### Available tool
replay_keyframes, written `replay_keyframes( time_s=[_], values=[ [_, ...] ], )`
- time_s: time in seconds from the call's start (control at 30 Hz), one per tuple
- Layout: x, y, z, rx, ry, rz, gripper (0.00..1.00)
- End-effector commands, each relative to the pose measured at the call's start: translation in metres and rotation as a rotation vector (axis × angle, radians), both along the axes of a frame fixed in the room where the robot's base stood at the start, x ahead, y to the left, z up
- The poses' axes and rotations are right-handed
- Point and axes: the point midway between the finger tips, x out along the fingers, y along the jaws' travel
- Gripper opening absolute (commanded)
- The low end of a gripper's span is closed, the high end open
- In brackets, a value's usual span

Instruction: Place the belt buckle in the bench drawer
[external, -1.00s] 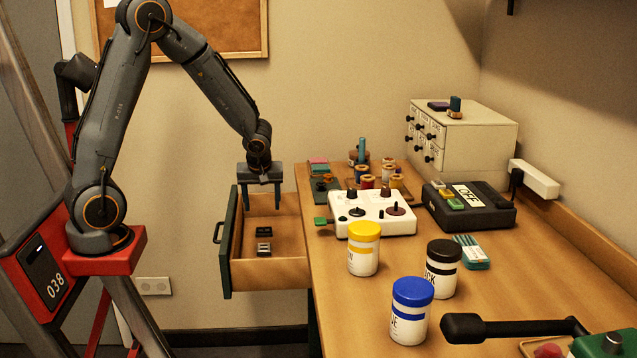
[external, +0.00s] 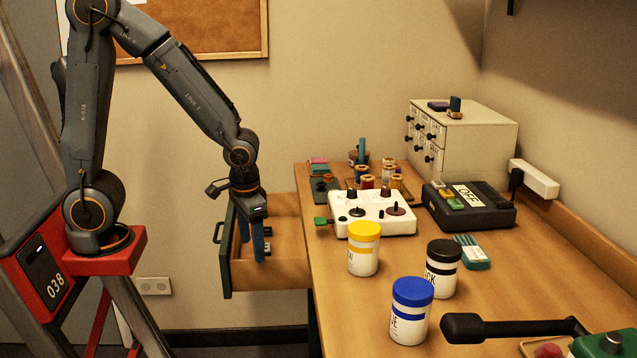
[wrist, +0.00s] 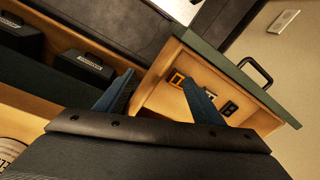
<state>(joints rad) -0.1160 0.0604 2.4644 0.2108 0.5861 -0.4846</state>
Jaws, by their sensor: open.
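The bench drawer (external: 280,272) stands pulled out at the left end of the bench; its green front and handle show in the wrist view (wrist: 262,92). Small frame-like pieces lie in it: a yellow-orange one (wrist: 177,77) nearest the fingers, a second mixed light and dark (wrist: 209,94), and a dark one (wrist: 229,108). I cannot tell for sure which is the belt buckle; the yellow-orange one looks buckle-like. My gripper (external: 250,242) points down over the drawer, its blue fingers apart with nothing seen between them. The fingers hide part of the drawer's contents in the external view.
On the bench stand a white control box (external: 372,212), yellow-lidded (external: 364,250), black-lidded (external: 443,268) and blue-lidded (external: 410,312) jars, and thread spools (external: 366,182). A dark OFF box (external: 468,206) and a small-drawer cabinet (external: 475,135) sit behind. The drawer's walls surround the pieces.

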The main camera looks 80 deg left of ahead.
Motion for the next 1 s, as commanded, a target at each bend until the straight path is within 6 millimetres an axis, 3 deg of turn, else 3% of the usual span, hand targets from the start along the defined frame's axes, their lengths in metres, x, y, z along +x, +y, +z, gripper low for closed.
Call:
replay_keyframes(
  time_s=[0.03,0.1,0.3,0.63,1.0],
  values=[
    [-0.009,-0.024,0.001,-0.023,0.014,-0.112,0.62],
    [-0.021,-0.049,0.001,-0.053,0.031,-0.248,0.62],
    [-0.042,-0.086,0.001,-0.103,0.055,-0.47,0.62],
    [-0.045,-0.09,0.001,-0.11,0.058,-0.5,0.62],
    [-0.047,-0.067,0.013,-0.108,0.054,-0.433,0.62]
  ],
)
